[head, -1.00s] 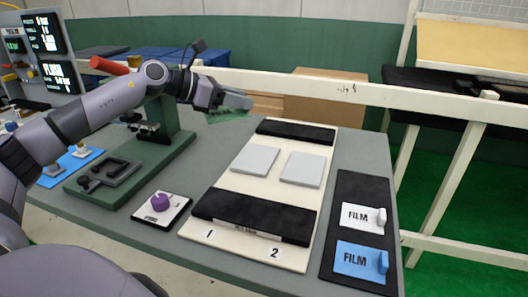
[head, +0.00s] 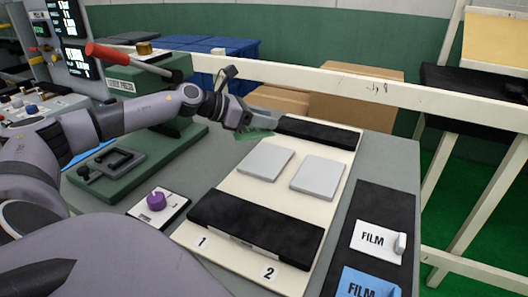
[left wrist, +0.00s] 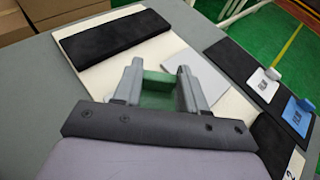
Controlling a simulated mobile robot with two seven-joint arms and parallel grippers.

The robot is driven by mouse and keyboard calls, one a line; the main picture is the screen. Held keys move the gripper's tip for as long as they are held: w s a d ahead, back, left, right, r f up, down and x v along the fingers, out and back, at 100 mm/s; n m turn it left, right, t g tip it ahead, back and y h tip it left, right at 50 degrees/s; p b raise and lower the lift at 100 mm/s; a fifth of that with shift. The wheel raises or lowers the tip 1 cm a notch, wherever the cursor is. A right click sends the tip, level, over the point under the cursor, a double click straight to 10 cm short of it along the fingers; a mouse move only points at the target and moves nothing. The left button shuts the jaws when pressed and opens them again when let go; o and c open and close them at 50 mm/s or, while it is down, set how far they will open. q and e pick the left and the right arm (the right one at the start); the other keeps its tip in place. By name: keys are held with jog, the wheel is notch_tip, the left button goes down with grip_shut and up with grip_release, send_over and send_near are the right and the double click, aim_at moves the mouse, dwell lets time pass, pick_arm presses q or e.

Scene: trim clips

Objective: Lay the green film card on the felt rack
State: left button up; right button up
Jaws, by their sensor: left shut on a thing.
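My left gripper (head: 268,122) is shut on the green film card (head: 256,135). It holds the card above the table by the far left part of the cream board. In the left wrist view the card (left wrist: 157,92) shows between the two fingers (left wrist: 158,76). The dark mat (head: 386,203) at the right, which looks like the felt rack, bears a white film card (head: 370,240) and a blue film card (head: 360,284). Its upper part is bare. The mat also shows in the left wrist view (left wrist: 232,57). My right gripper is not in view.
The cream board (head: 230,192) carries two black bars (head: 255,226) and two light grey plates (head: 317,177), between my gripper and the mat. A green press (head: 150,80) with a red lever stands behind my left arm. A purple knob (head: 156,200) is at front.

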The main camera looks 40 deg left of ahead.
aim_at(263, 159)
pick_arm(q)
notch_tip(263, 159, down, 9)
jog(key=shift+f, duration=0.2)
jog(key=o, duration=1)
jog(key=shift+b, duration=0.3)
